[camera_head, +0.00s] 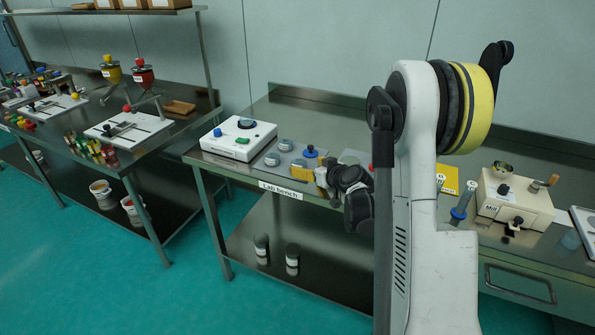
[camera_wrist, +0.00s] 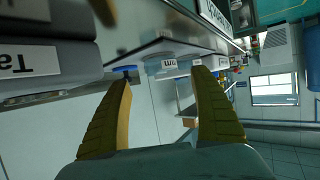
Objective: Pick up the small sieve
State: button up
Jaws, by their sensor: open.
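I cannot tell for certain which piece is the small sieve. Two small round grey pieces, one at the back (camera_head: 286,144) and one at the front (camera_head: 272,158), sit on a grey plate on the lab bench. A blue-topped piece (camera_head: 310,151) stands to their right, close to my gripper. In the head view my gripper is low over the bench, right of these pieces, and partly hidden by its own wrist. In the wrist view the yellow fingers of my gripper (camera_wrist: 163,73) are spread apart with nothing between them.
A white machine (camera_head: 240,137) with a dark round top stands left of the plate. A cream mill (camera_head: 515,203) and a blue-ended upright tool (camera_head: 463,204) are to the right. In the wrist view a labelled grey body (camera_wrist: 45,62) is close at the left. Another bench (camera_head: 110,150) is further left.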

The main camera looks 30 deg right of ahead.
aim_at(295, 162)
jog(key=b+x, duration=0.2)
jog(key=x, duration=0.4)
jog(key=shift+w+a+f+b, duration=0.1)
jog(key=shift+w+f+b, duration=0.1)
jog(key=shift+b, duration=0.15)
jog(key=shift+s, duration=0.1)
jog(key=c, duration=1.3)
